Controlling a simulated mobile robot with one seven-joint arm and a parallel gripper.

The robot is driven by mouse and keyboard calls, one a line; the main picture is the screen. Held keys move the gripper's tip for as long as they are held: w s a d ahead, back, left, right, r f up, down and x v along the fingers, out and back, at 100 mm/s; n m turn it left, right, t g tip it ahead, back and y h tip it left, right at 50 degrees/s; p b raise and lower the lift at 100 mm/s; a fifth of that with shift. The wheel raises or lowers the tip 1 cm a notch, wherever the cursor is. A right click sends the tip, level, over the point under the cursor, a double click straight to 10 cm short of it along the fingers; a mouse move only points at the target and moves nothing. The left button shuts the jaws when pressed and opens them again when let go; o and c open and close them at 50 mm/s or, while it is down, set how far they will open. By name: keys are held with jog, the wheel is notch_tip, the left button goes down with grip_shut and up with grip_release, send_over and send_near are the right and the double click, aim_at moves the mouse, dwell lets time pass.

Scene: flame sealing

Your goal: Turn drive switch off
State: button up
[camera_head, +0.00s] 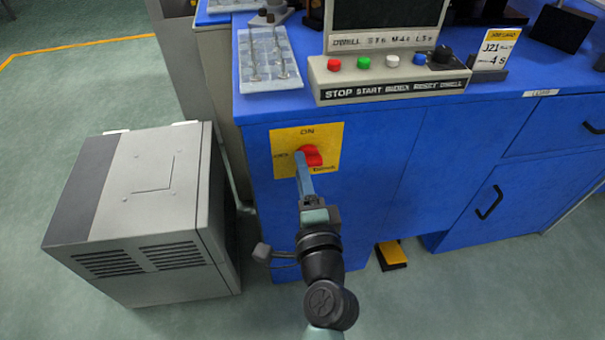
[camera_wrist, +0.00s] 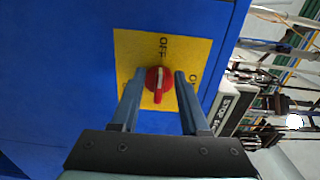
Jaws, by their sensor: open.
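The drive switch is a red rotary knob (camera_head: 312,156) on a yellow plate (camera_head: 328,134) on the blue cabinet's front. ON is to the right there. My gripper (camera_wrist: 159,75) is open, one finger on each side of the knob; I cannot tell whether either touches it.
A grey vented box (camera_head: 150,200) stands on the floor to the left. Above the switch are a button panel (camera_head: 390,78) and a tray of small parts (camera_head: 268,60). A yellow pedal (camera_head: 391,254) is on the floor at right. Cabinet handles (camera_head: 489,203) stick out farther right.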

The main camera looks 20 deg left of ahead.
jog(key=v, duration=1.3)
jog(key=w+d+r+n+t+h, duration=0.1)
jog(key=w+r+n+t, duration=0.15)
jog(key=r, duration=0.65)
jog(key=w+d+r+n+t+h, duration=0.1)
jog(key=w+r+n, duration=0.25)
jog(key=r, duration=0.55)
jog(key=w+d+r+n+t, duration=0.2)
jog(key=r+n, duration=0.2)
jog(key=r, duration=0.5)
jog(key=s+d+r+t+h, duration=0.2)
jog(key=s+r+h, duration=0.1)
jog(key=r, duration=0.4)
jog(key=s+d+r+n+t+h, duration=0.1)
jog(key=s+d+r+t+h, duration=0.15)
jog(key=r, duration=0.45)
jog(key=s+d+r+t+h, duration=0.2)
jog(key=s+r+t+h, duration=0.1)
jog(key=r, duration=0.4)
notch_tip(320, 180, up, 35)
jog(key=p, duration=3.6)
jog(key=shift+w+a+g, duration=0.3)
jog(key=shift+w+a, duration=0.05)
jog(key=shift+d+r+y, duration=0.1)
jog(key=shift+y, duration=0.15)
